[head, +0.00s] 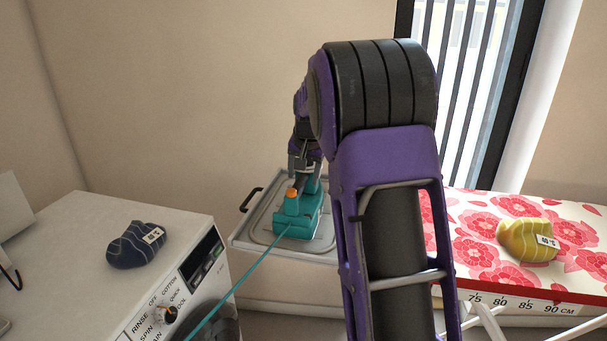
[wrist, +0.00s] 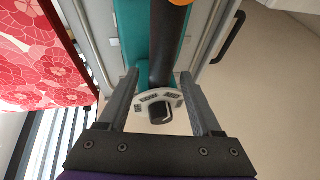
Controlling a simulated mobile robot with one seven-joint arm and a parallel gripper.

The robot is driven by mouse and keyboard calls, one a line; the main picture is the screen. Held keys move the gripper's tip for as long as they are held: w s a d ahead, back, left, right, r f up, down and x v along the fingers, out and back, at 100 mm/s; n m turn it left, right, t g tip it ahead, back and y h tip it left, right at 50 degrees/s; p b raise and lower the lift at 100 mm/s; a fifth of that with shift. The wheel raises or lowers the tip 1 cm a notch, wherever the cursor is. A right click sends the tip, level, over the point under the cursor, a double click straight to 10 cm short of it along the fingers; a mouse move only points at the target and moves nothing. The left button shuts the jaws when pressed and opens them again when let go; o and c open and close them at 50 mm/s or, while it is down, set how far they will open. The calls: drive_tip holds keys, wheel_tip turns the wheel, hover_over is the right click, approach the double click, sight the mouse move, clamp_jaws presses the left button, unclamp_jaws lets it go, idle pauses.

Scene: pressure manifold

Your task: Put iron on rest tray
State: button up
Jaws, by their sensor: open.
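A teal iron (head: 297,222) with an orange part on top sits on the pale metal rest tray (head: 325,243) in the head view, its teal cord running to the lower left. In the wrist view the iron (wrist: 142,75) shows its dark handle (wrist: 162,65) and a white panel with a black dial. My gripper (wrist: 160,72) is open, one finger on each side of the handle's end, with gaps visible on both sides. In the head view my gripper (head: 305,172) is at the iron's far end, partly hidden by my arm.
A white washing machine (head: 75,225) with a dark blue folded cloth (head: 137,245) stands at left. A floral ironing board (head: 475,235) with a yellow cloth (head: 527,240) is at right. The tray has a black side handle (head: 250,199). A wall is behind.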

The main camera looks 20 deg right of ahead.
drive_tip(key=p+v, duration=0.1)
drive_tip(key=v, duration=1.1)
drive_tip(key=shift+r, duration=0.2)
